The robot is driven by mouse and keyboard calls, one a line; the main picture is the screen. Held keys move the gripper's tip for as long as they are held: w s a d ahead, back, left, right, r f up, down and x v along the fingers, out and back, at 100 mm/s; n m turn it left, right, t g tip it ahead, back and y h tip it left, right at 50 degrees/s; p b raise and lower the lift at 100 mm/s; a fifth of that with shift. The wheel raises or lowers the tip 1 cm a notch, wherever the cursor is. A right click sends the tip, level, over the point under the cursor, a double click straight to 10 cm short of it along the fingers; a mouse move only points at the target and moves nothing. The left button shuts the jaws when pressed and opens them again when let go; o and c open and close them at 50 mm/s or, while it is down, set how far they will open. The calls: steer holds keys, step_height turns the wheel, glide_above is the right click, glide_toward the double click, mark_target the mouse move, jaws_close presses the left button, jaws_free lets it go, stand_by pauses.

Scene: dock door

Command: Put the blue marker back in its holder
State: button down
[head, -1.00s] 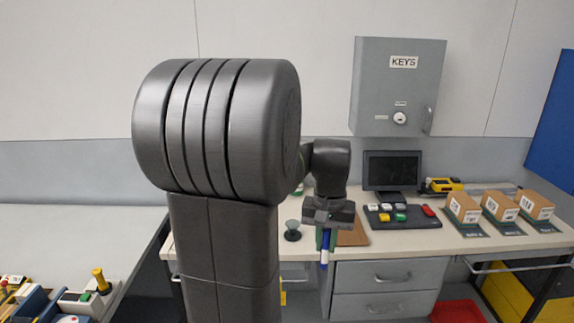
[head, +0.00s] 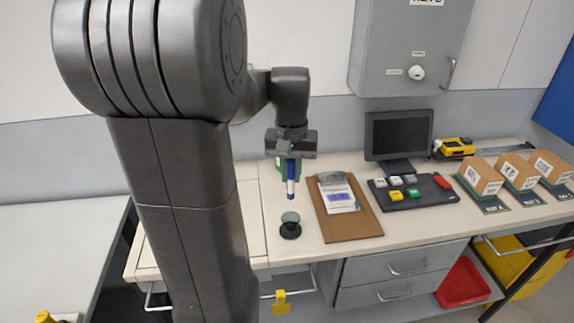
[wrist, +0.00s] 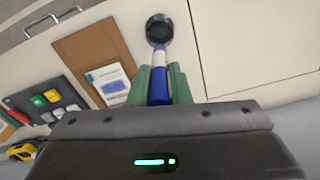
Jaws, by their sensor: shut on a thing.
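The blue marker (head: 291,180) has a blue body with a white band and hangs roughly upright, its lower end down. My gripper (head: 288,170) is shut on it with green fingers, which also show around the marker (wrist: 160,90) in the wrist view. A small round black holder (head: 290,231) with a grey-green disc at its top stands on the desk. In the head view the marker's lower end is above the holder with a gap. In the wrist view the marker's far end overlaps the holder's edge (wrist: 158,28); I cannot tell how well they line up.
A brown clipboard (head: 363,222) with paper lies right of the holder. Further right are a black button panel (head: 424,194), a monitor (head: 400,134), a yellow device (head: 455,147) and several boxes (head: 481,174). Desk left of the holder is clear.

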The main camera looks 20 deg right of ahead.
mark_target(291, 197)
steer(key=shift+s+f+b, duration=0.1)
steer(key=shift+f+b, duration=0.25)
steer(key=shift+f, duration=0.15)
steer(key=shift+f+b, duration=3.45)
steer(key=shift+f, duration=1.25)
steer(key=shift+f+b, duration=0.4)
steer(key=shift+f, duration=0.3)
steer(key=c, duration=1.3)
jaws_free()
steer(key=shift+o, duration=0.2)
steer(key=shift+r, duration=0.1)
step_height(291, 197, up, 14)
steer(key=shift+f, duration=0.15)
steer(key=shift+f, duration=0.1)
